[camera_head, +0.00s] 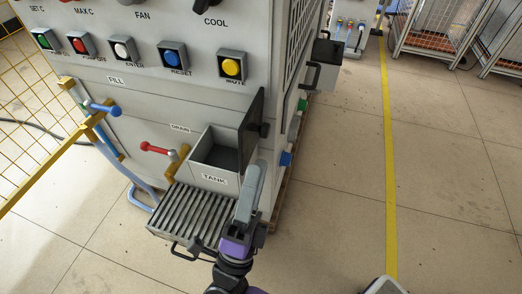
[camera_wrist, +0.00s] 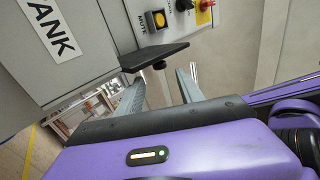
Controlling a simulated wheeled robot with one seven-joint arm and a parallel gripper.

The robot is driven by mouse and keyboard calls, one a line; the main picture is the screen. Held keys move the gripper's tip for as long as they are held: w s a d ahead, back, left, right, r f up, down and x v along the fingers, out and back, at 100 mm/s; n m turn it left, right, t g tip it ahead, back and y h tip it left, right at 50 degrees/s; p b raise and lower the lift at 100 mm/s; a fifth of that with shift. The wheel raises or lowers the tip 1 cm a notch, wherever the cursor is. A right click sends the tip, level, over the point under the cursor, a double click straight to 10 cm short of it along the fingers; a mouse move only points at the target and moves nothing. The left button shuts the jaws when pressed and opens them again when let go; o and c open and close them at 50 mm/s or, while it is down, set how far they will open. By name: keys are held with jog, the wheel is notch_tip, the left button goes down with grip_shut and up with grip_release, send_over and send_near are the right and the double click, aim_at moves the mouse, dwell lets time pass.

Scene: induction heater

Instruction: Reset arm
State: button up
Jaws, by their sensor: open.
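My gripper (camera_head: 258,172) is in front of the heater cabinet, beside the right front corner of the open tank (camera_head: 209,168). In the wrist view its two grey fingers (camera_wrist: 161,82) are spread apart, with nothing held between them. The tank's black lid (camera_head: 253,122) stands raised at the tank's right side. It also shows in the wrist view (camera_wrist: 153,56), just beyond the fingertips. I cannot tell whether a finger touches the lid.
A slatted grate (camera_head: 190,213) sticks out below the tank. The red drain valve handle (camera_head: 154,148) and blue fill valve handle (camera_head: 103,108) are to the left. Colored buttons line the panel above. Open floor (camera_head: 335,190) lies right of the cabinet.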

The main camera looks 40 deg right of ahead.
jog(key=shift+v, duration=0.95)
jog(key=s+d+f+n+y+p, duration=0.15)
jog(key=s+f+n+y, duration=0.25)
jog(key=s+n+y, duration=0.9)
jog(key=s+d+f+n+y+b, duration=0.1)
jog(key=s+d+f+n+y, duration=0.15)
jog(key=s+n+y, duration=1)
jog(key=w+r+n+h+p, duration=0.1)
jog(key=w+r+n+p, duration=0.1)
jog(key=r+p, duration=1.5)
jog(key=w+r+n+h+p, duration=0.2)
jog(key=w+r+p, duration=0.1)
jog(key=r+p, duration=1.5)
jog(key=shift+r+p, duration=0.25)
jog(key=shift+p, duration=0.75)
jog(key=shift+a+n, duration=0.1)
jog(key=shift+n, duration=0.15)
